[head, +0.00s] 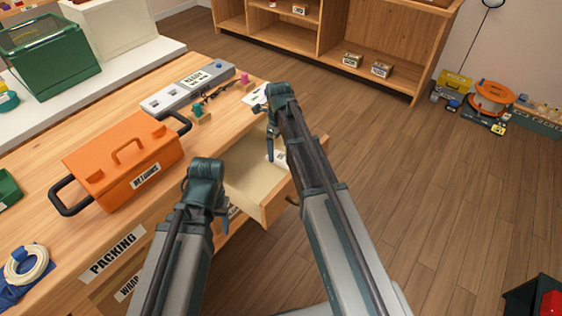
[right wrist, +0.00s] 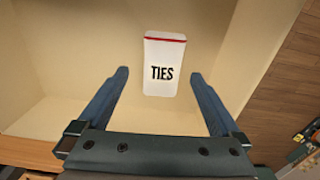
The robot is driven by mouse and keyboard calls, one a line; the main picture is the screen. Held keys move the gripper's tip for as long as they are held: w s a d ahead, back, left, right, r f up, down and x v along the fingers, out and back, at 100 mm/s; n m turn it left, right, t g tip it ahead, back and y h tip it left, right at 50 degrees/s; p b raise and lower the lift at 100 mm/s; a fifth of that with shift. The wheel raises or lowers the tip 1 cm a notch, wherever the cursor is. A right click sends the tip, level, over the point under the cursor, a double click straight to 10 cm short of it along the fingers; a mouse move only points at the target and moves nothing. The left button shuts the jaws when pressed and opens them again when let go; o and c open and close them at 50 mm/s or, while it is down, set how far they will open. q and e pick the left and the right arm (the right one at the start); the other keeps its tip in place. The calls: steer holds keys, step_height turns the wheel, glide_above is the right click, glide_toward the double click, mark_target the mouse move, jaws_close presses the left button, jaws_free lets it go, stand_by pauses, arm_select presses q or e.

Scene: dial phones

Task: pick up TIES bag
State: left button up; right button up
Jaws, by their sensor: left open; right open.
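The TIES bag (right wrist: 165,68) is a small white packet with a red top edge and black lettering. It lies in an open pale drawer (head: 245,181), and part of it (head: 280,157) shows in the head view behind my right arm. My right gripper (head: 269,143) is over the drawer and points down into it. In the right wrist view its open fingers (right wrist: 158,76) are on either side of the bag's lower end, with a gap on each side and nothing held. My left gripper (head: 207,178) is near the drawer's front left corner; its fingers are mostly hidden.
An orange toolbox marked RETURNS (head: 125,160) stands on the wooden counter (head: 60,235). A grey labelled strip (head: 187,88) and small items lie behind the drawer. A wooden shelf unit (head: 385,45) stands at the back. The floor right of the drawer is clear.

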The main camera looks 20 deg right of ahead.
mark_target(281, 156)
steer(key=f+b, duration=0.2)
steer(key=f, duration=0.1)
steer(key=f+b, duration=0.1)
steer(key=b, duration=0.1)
steer(key=shift+d+f, duration=0.25)
steer(key=shift+f, duration=0.1)
steer(key=shift+r, duration=0.1)
steer(key=c, duration=1.4)
steer(key=shift+r, duration=0.1)
